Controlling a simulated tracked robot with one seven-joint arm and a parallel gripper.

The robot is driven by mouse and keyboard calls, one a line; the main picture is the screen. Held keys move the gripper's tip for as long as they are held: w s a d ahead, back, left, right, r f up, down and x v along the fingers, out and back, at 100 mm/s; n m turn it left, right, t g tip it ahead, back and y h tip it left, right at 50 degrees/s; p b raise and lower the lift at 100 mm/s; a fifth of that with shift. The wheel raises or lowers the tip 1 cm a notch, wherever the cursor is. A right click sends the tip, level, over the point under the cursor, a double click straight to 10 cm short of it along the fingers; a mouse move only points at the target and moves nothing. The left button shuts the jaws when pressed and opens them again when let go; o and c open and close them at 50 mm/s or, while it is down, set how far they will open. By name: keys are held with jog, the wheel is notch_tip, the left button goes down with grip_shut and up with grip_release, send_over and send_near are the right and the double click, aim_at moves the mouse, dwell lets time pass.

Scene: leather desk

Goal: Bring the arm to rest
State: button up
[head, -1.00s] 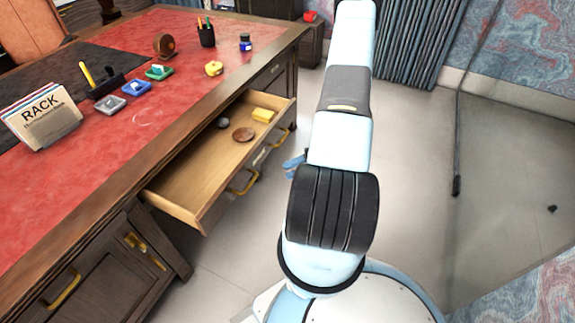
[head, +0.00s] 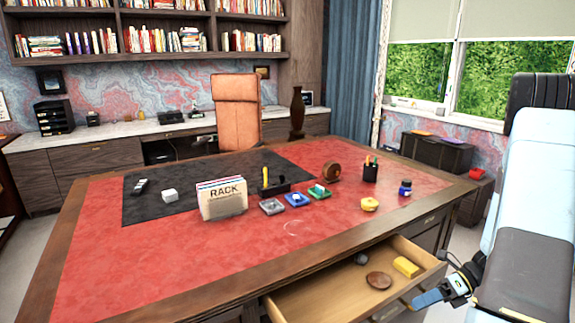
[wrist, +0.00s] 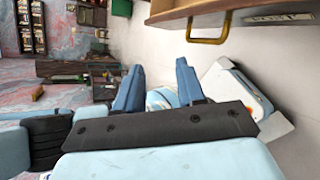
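My gripper (head: 430,298) is beside the front right corner of the open drawer (head: 330,300) in the head view, at the end of my light-blue arm. In the wrist view its two blue fingers (wrist: 158,82) stand apart with nothing held between them. The wrist view also shows the drawer front with its brass handle (wrist: 208,38) at the top. I cannot tell the exact gap between gripper and drawer.
The drawer holds a yellow block (head: 406,267), a brown round piece (head: 379,280) and a grey ball (head: 361,258). The red-topped desk (head: 120,265) carries a RACK card holder (head: 222,203), a pen cup (head: 370,172) and several small items. Pale floor lies beyond the desk's right side.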

jog(key=s+a+r+n+h, duration=0.1)
jog(key=a+r+n+h, duration=0.25)
jog(key=r+n, duration=0.45)
jog(key=s+a+r+n+h, duration=0.1)
jog(key=a+r+n+h, duration=0.25)
jog(key=r+n, duration=0.5)
jog(key=s+a+r+n+t+h, duration=0.2)
jog(key=s+r+n+t+h, duration=0.1)
jog(key=r+n, duration=0.3)
jog(key=s+a+r+n+t+h, duration=0.3)
jog(key=s+r+n, duration=0.3)
jog(key=r, duration=0.5)
jog(key=shift+s+t, duration=0.3)
jog(key=shift+t, duration=0.2)
